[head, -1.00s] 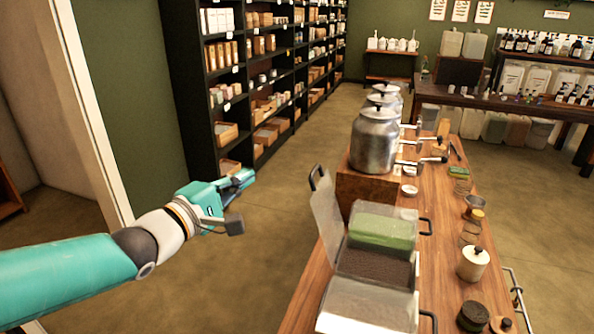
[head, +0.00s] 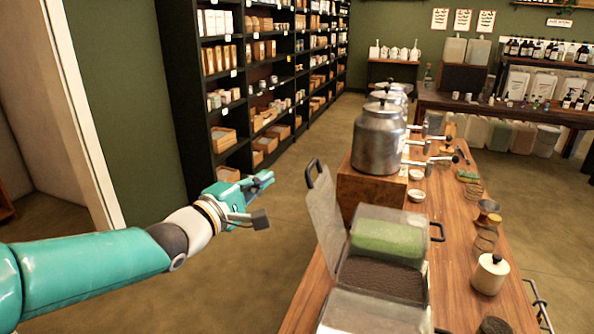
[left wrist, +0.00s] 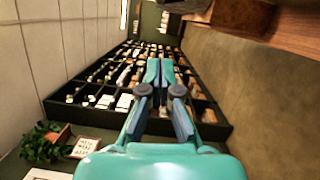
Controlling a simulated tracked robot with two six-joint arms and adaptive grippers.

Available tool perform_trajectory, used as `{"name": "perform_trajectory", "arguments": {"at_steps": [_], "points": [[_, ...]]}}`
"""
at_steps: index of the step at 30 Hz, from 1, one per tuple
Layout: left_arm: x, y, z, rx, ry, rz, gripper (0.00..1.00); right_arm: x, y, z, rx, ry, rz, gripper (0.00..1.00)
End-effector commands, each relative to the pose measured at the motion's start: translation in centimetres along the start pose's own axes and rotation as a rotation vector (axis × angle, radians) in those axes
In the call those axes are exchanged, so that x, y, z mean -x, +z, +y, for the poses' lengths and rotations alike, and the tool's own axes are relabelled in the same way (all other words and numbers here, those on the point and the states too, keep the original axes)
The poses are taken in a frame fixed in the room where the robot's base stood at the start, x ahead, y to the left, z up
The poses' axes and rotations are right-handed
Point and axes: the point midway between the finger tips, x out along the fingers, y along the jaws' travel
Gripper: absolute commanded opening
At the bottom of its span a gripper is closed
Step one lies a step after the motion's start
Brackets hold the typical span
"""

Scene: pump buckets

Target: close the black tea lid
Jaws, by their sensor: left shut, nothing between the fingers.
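The black tea bin (head: 385,279) is a clear bin with dark loose contents, on the wooden counter. Its clear lid (head: 328,222) stands open, tilted upright on the bin's left side, with a dark handle (head: 314,173) at its top. My left gripper (head: 262,183) is shut and empty, over the floor to the left of the lid and apart from it. In the left wrist view its closed fingers (left wrist: 160,72) point towards the shelves. My right gripper is not in view.
A bin with green contents (head: 388,236) stands behind, and another clear bin (head: 370,316) in front; both look covered. Metal urns (head: 379,140) stand on a wooden box (head: 366,190) farther back. Jars and small bowls line the counter's right side. Floor between my arm and the counter is clear.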

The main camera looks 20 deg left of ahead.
Motion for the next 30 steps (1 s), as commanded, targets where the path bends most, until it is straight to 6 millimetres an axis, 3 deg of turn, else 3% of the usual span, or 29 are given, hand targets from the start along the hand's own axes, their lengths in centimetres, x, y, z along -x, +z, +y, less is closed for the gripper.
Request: {"name": "perform_trajectory", "arguments": {"at_steps": [7, 15, 27, 28, 30], "points": [[-5.3, 0.0, 0.1, 0.001, -0.001, 0.0, 0.0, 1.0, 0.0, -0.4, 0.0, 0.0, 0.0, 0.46], [-5.7, 3.2, 0.1, 0.0, 0.0, 0.002, 0.0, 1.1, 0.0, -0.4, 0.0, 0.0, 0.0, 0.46], [-5.8, 3.7, 0.0, 0.0, 0.0, 0.004, 0.0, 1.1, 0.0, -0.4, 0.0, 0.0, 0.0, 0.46], [-6.1, 4.5, -0.1, 0.001, -0.001, -0.001, 0.0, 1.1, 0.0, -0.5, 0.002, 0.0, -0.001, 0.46], [-5.9, 4.0, -0.1, -0.001, -0.001, 0.003, 0.0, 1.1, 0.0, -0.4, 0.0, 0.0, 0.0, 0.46]]}}
